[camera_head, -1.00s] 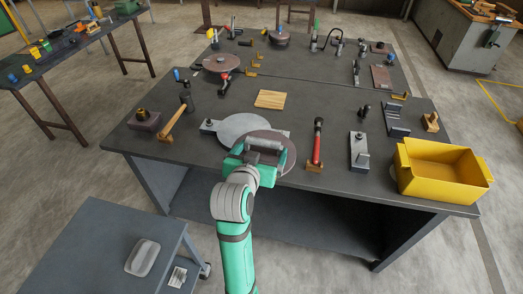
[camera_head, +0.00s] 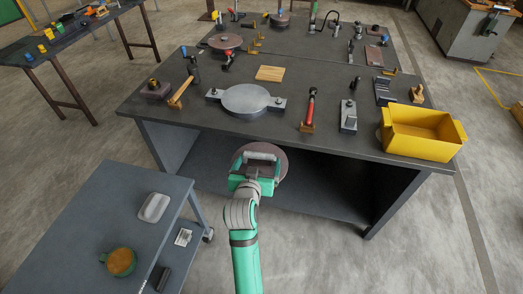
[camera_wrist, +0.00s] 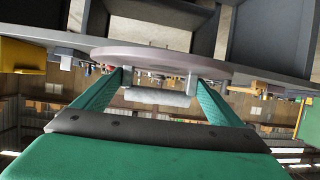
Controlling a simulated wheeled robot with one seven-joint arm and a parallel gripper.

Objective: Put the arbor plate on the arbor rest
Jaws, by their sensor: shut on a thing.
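The arbor plate, a brownish round disc (camera_head: 280,165) with a grey bar handle, is held in my gripper (camera_head: 258,168). In the wrist view the disc (camera_wrist: 150,54) lies beyond the fingers, and my gripper (camera_wrist: 158,88) is shut on its handle. The plate hangs in the air in front of the bench's front edge, clear of the bench top. A round grey plate with two bolted side tabs (camera_head: 246,99) lies on the bench near the front and looks like the arbor rest; its top is empty.
The dark bench (camera_head: 215,120) holds a wood block (camera_head: 270,73), a red-handled tool (camera_head: 311,106), a hammer (camera_head: 181,92) and a yellow bin (camera_head: 416,133). A grey cart (camera_head: 140,190) stands front left with a soap-shaped grey piece (camera_head: 154,207) and a round orange-topped thing (camera_head: 121,261).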

